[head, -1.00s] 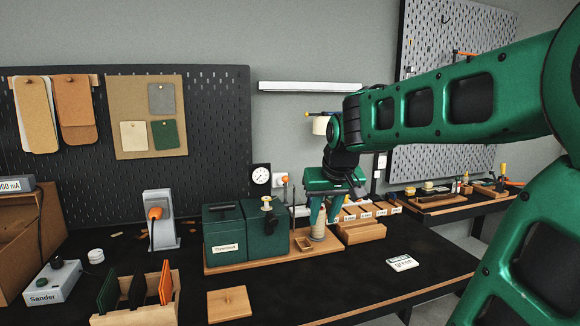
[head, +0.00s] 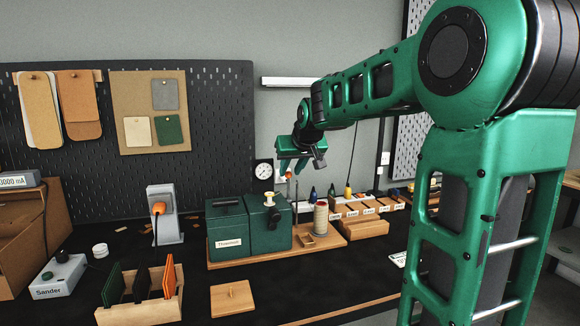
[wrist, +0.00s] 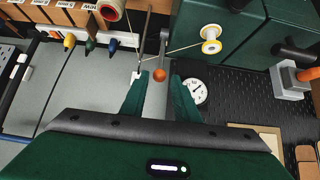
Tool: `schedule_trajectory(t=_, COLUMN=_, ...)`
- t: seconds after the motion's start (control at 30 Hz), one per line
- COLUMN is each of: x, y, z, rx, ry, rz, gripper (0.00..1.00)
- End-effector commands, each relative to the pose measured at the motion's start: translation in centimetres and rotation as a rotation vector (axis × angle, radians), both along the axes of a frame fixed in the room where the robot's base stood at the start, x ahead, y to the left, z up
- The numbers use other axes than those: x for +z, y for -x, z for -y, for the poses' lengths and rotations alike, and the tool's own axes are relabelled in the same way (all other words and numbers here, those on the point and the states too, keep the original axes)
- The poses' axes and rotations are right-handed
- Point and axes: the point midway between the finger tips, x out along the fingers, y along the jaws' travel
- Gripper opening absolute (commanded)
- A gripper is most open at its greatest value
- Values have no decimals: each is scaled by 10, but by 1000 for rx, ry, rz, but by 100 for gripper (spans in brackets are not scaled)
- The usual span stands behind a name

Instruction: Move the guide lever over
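The guide lever appears to be the thin upright rod with an orange ball knob (head: 289,175) behind the green press housing (head: 236,228). In the wrist view the orange knob (wrist: 160,76) shows in the gap between my fingertips. My gripper (head: 291,168) is open, with its fingers pointing down at the knob. In the wrist view my gripper (wrist: 160,82) has a finger on each side of the knob; I cannot tell whether either touches it. A wound spool (head: 321,217) stands on the wooden base, with its thread crossing the wrist view.
A yellow-white reel (head: 269,198) sits on top of the housing and also shows in the wrist view (wrist: 211,38). A round gauge (head: 263,171) is just left of the knob. Labelled wooden bins (head: 360,212) and coloured bottles stand to the right. A wooden rack (head: 140,303) stands front left.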

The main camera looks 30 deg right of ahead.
Motion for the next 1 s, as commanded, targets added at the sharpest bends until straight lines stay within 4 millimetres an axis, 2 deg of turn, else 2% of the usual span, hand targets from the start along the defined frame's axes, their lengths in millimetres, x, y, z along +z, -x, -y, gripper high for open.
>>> schedule_trajectory(t=0.17, x=-18, y=-16, z=5, rx=-1, ry=0, rz=-3, gripper=28)
schedule_trajectory(t=0.27, x=-16, y=-15, z=5, rx=-1, ry=0, rz=1, gripper=7)
schedule_trajectory(t=0.63, x=-15, y=-17, z=5, rx=0, ry=1, rz=3, gripper=6)
schedule_trajectory(t=1.0, x=-17, y=-37, z=10, rx=0, ry=1, rz=3, gripper=6)
